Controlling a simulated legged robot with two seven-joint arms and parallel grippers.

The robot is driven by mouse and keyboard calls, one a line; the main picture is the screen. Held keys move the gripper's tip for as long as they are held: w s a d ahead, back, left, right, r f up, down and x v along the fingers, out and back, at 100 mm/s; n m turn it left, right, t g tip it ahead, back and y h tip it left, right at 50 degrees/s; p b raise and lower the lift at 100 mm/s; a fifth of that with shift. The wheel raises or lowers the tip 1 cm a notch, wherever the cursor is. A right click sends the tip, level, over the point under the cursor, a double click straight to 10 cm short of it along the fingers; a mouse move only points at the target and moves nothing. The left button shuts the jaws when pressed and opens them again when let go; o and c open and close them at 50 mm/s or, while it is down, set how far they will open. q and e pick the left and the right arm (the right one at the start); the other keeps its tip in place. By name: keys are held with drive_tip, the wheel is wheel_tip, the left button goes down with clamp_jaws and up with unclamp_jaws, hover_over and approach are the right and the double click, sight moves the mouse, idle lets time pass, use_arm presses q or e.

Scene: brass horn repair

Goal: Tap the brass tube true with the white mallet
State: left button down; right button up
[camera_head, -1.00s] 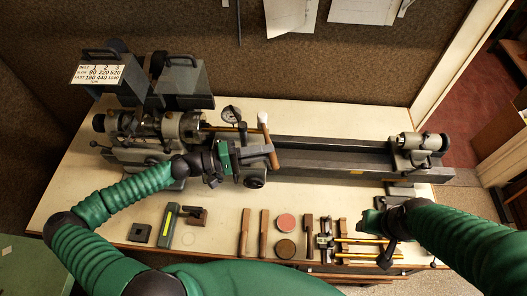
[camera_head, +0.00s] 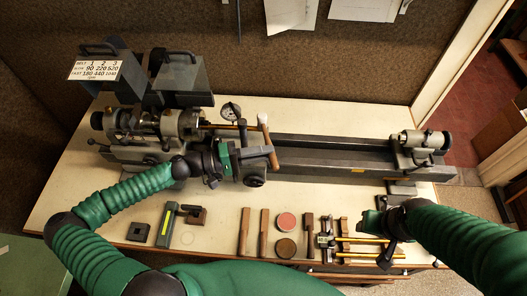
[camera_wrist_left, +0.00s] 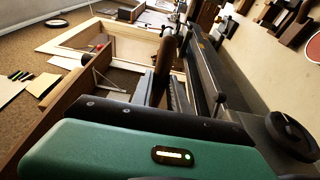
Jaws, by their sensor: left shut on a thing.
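The white mallet has a pale head (camera_head: 262,118) and a brown handle (camera_head: 269,144). My left gripper (camera_head: 262,153) is shut on the handle, with the head toward the back of the bench. In the left wrist view the brown handle (camera_wrist_left: 163,62) stands up past the gripper's dark fingers. The brass tube (camera_head: 218,126) runs right from the lathe chuck, just left of the mallet head. I cannot tell whether mallet and tube touch. My right gripper (camera_head: 383,226) is above the front right of the bench, over brass rods; its fingers are unclear.
The lathe bed (camera_head: 330,145) crosses the bench to a tailstock (camera_head: 418,146). A dial gauge (camera_head: 230,112) stands close behind my left gripper. Wooden tools (camera_head: 245,232), round tins (camera_head: 286,220) and brass rods (camera_head: 360,240) lie along the front.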

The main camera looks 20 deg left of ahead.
use_arm(q)
drive_tip(key=s+d+r+p, duration=0.4)
drive_tip(key=d+r+p, duration=0.1)
drive_tip(key=d, duration=0.1)
drive_tip(key=shift+r, duration=0.35)
idle(0.3)
drive_tip(key=shift+f, duration=0.1)
